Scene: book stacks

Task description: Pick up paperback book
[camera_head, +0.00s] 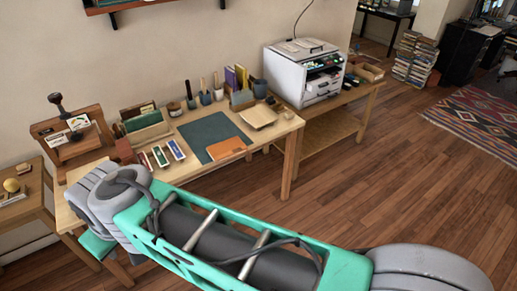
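A thin orange book (226,148) lies flat near the front edge of the wooden desk (284,128), partly over a dark green mat (205,130). It looks like a paperback, but I cannot tell for sure. A flat beige book or pad (258,116) lies to the right of the mat. My green and grey arm crosses the foreground, in front of the desk's left part. I cannot see my gripper's fingers.
Pen cups, upright books (238,80) and a file box (147,128) line the desk's back. Book stacks (415,58) stand far right. The wooden floor (400,165) is clear right of the desk.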

